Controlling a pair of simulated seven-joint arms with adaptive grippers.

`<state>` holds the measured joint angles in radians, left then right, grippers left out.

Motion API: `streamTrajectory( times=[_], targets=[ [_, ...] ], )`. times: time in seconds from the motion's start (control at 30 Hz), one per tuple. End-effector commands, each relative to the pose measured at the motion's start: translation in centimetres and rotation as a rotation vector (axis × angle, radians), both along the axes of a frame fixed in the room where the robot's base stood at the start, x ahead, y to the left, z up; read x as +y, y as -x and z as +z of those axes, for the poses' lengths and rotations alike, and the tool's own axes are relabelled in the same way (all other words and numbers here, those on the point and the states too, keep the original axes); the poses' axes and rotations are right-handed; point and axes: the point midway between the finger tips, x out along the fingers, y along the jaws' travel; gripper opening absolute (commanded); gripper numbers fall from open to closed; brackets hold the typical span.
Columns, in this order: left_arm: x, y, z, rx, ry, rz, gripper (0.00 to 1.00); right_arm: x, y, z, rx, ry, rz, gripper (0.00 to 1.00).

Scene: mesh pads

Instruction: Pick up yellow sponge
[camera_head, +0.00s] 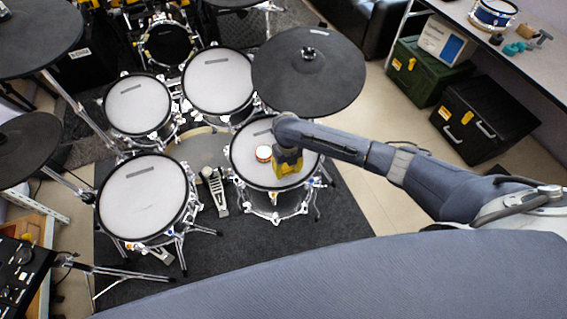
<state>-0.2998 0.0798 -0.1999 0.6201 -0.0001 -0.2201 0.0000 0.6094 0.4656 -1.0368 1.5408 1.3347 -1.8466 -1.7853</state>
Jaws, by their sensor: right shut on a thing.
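The yellow sponge (289,169) is at the end of my right arm, over the right part of the front-right white drum pad. My right gripper (288,158) points down and is shut on the sponge; its fingers are small and partly hidden by the wrist. I cannot tell whether the sponge touches the pad or is just above it. My left gripper is not in view.
A black cymbal pad (308,75) stands just behind my arm. Other drum pads (143,198) stand to the left.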

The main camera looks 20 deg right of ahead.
Motion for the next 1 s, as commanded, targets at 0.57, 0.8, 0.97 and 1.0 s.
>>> streamTrajectory(
  times=[0.57, 0.8, 0.97, 1.0],
  targets=[
    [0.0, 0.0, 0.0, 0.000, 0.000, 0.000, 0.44, -1.1, 11.9, 0.1, -0.002, 0.000, 0.001, 0.14],
    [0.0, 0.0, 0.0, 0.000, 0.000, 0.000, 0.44, -1.2, 13.7, 0.1, -0.002, 0.000, 0.000, 0.14],
    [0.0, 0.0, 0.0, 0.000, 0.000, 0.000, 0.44, -1.2, 14.1, 0.1, -0.002, 0.000, -0.001, 0.14],
    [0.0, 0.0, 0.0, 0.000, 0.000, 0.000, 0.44, -1.2, 14.2, 0.1, -0.002, 0.000, -0.001, 0.14]
  ],
)
